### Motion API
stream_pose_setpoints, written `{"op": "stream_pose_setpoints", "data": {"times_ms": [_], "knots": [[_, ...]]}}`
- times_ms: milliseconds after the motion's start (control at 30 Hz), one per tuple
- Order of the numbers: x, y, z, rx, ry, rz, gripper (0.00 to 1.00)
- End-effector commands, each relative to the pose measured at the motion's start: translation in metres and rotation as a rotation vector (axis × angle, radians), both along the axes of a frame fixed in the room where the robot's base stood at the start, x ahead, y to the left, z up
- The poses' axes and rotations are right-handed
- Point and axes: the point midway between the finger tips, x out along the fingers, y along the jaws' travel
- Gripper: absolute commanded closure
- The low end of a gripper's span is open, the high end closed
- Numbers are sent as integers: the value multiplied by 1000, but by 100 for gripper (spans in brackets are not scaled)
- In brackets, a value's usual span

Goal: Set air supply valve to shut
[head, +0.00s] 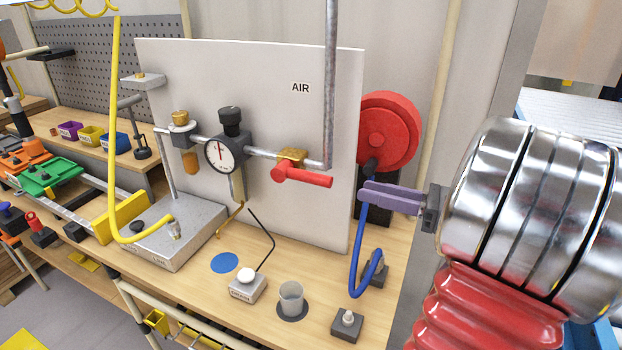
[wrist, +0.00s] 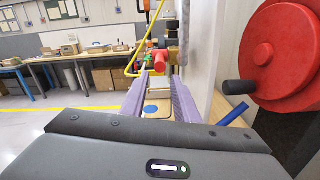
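The air supply valve has a brass body (head: 292,156) on a grey pipe in front of the white panel (head: 270,90) marked AIR. Its red lever handle (head: 303,176) points right in the head view, roughly along the horizontal pipe. The red handle (wrist: 163,60) also shows in the wrist view, beyond and between my finger tips. My gripper (head: 366,192) has purple fingers and is to the right of the handle, apart from it. In the wrist view my gripper (wrist: 161,86) is open, with nothing between its fingers.
A red reel (head: 388,130) with a dark knob stands right of the panel, close to my gripper. A blue hose (head: 359,250) loops below the fingers. A gauge (head: 222,153) sits left of the valve. A grey cup (head: 291,298) and small blocks stand on the bench below.

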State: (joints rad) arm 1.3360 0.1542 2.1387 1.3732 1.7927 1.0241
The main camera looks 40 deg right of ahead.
Motion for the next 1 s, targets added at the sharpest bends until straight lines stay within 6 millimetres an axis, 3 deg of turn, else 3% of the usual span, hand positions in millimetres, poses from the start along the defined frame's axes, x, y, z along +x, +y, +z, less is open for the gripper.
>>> {"op": "stream_pose_setpoints", "data": {"times_ms": [367, 1000], "knots": [[17, 11, 0, -1, 0, 3, 72], [85, 51, 0, -2, 1, 3, 72]]}}
